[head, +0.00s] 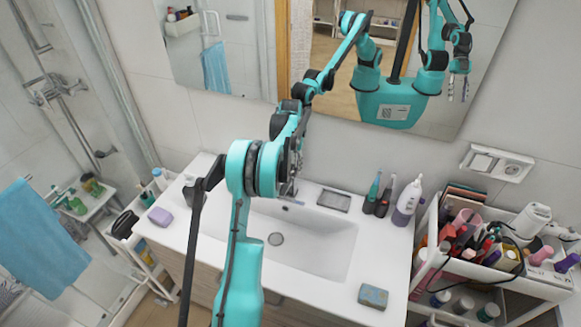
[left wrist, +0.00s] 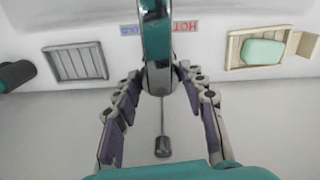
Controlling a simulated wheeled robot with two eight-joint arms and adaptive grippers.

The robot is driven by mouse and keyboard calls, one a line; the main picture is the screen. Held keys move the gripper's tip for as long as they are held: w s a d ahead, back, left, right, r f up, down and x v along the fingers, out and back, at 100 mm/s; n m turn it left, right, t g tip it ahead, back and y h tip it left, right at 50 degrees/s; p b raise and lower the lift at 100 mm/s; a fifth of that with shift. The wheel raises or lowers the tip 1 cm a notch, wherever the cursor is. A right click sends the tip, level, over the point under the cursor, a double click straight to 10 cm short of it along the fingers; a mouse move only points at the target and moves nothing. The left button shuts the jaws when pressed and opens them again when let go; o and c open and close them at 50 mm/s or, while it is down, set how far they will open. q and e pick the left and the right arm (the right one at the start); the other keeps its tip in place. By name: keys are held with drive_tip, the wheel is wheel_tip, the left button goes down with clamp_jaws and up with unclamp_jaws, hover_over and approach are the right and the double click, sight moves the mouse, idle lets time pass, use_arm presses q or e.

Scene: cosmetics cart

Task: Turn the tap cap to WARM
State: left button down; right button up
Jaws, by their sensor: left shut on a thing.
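The chrome tap (head: 289,186) stands at the back of the white basin, mostly hidden behind my left arm in the head view. In the left wrist view, its shiny cap (left wrist: 158,72) reflects teal. My left gripper (left wrist: 161,80) is shut on the tap cap, one finger on each side. A red HOT label (left wrist: 185,28) shows upside down to the right of the tap; a partly hidden blue label (left wrist: 130,30) is to its left. My right gripper shows only as a mirror reflection (head: 458,88), hanging with its fingers apart, away from the sink.
A purple soap (head: 160,216) and blue box (head: 373,296) lie on the counter. A full cosmetics cart (head: 544,288) stands at right. The basin (head: 318,240) is empty.

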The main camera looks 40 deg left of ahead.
sight(291, 165)
use_arm(q)
drive_tip(key=c, duration=0.9)
unclamp_jaws()
wheel_tip(291, 165, up, 12)
